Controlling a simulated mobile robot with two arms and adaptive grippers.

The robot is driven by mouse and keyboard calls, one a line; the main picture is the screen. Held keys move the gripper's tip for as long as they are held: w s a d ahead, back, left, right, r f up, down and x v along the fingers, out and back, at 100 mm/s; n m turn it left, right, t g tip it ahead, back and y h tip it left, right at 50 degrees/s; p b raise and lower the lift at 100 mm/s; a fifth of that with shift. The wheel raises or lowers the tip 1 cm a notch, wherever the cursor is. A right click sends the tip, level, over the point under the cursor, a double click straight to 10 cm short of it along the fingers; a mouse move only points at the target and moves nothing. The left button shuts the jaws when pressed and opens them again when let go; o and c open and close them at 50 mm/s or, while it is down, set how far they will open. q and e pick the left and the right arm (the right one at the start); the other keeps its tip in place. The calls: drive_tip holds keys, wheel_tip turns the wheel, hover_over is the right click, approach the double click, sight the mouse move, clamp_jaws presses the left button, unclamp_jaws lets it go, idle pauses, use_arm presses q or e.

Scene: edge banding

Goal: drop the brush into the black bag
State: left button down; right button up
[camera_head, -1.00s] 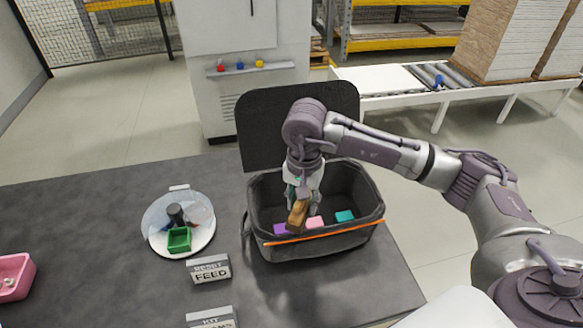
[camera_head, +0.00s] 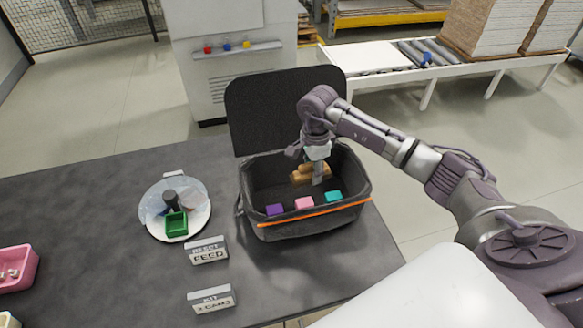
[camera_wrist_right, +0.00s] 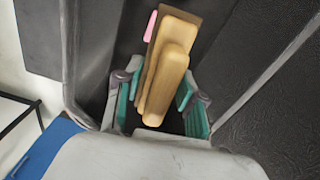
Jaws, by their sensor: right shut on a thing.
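The black bag (camera_head: 300,230) stands open on the dark table, its lid (camera_head: 280,105) raised at the back and an orange strip along its front rim. My right gripper (camera_head: 317,172) reaches down into the bag's opening from the right. It is shut on the brush (camera_head: 302,176), a tan wooden piece. In the right wrist view the brush (camera_wrist_right: 166,72) sits between the teal fingers (camera_wrist_right: 158,92). The brush is toward the bag's back right; whether it touches the bottom I cannot tell. My left gripper is not in view.
Purple (camera_head: 275,210), pink (camera_head: 304,203) and teal (camera_head: 333,196) blocks lie along the bag's front inside. Left of the bag are a round clear dish (camera_head: 190,226) with a green box (camera_head: 176,223), and two signs (camera_head: 207,251). A pink tray (camera_head: 25,270) is at far left.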

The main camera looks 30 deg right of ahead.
drive_tip(key=shift+w+f, duration=0.1)
drive_tip(key=shift+f, duration=0.2)
drive_tip(key=o, duration=1.1)
drive_tip(key=shift+r, duration=0.1)
wheel_tip(320, 180, up, 12)
drive_tip(key=shift+f, duration=0.1)
